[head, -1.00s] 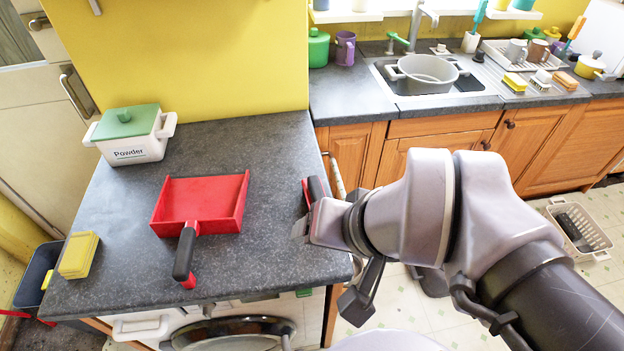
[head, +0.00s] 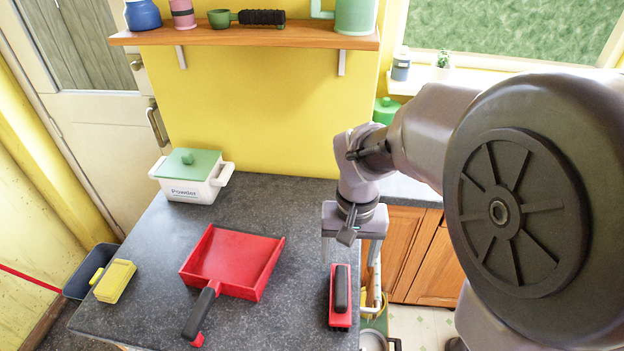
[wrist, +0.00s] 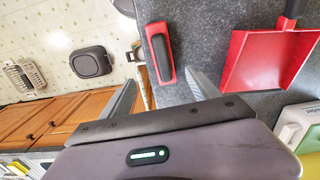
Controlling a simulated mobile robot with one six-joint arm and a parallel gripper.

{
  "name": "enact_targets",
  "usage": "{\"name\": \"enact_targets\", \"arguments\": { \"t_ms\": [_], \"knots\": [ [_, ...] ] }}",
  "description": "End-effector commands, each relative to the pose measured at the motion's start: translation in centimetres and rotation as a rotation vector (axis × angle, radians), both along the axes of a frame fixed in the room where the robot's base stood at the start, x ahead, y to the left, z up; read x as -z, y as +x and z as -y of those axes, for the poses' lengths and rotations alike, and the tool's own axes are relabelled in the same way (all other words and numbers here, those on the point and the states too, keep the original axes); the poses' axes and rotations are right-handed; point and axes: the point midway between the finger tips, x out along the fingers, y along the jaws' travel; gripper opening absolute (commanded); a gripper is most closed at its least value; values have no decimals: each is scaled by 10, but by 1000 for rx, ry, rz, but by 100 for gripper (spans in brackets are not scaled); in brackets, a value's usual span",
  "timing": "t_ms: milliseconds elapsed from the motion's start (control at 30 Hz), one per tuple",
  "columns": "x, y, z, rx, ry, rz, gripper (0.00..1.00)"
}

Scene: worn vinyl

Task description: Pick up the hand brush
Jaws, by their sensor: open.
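The hand brush (head: 340,296) is red with a black grip and lies on the dark grey counter near its right edge. In the wrist view the brush (wrist: 160,52) lies beyond and between the fingertips, close to the counter edge. My gripper (head: 347,258) is open and empty, pointing down above the far end of the brush. In the wrist view its two fingers (wrist: 160,88) are spread wide, and the brush appears clear of both.
A red dustpan (head: 232,262) with a black handle lies left of the brush. A yellow box (head: 115,281) and a white powder tin with green lid (head: 190,178) stand further left. A wooden shelf (head: 250,38) hangs on the yellow wall. Floor lies right of the counter.

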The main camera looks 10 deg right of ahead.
Motion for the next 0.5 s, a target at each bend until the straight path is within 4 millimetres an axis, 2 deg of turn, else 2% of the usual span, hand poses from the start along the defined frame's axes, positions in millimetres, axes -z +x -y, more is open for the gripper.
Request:
{"name": "enact_targets", "arguments": {
  "t_ms": [33, 100, 300, 500],
  "knots": [
    [18, -1, 0, 0, 0, -4, 71],
    [42, -2, 0, 0, 0, -5, 71],
    [98, -2, -1, 0, 1, -3, 71],
    [118, -1, -1, 1, 1, 0, 71]
  ]
}}
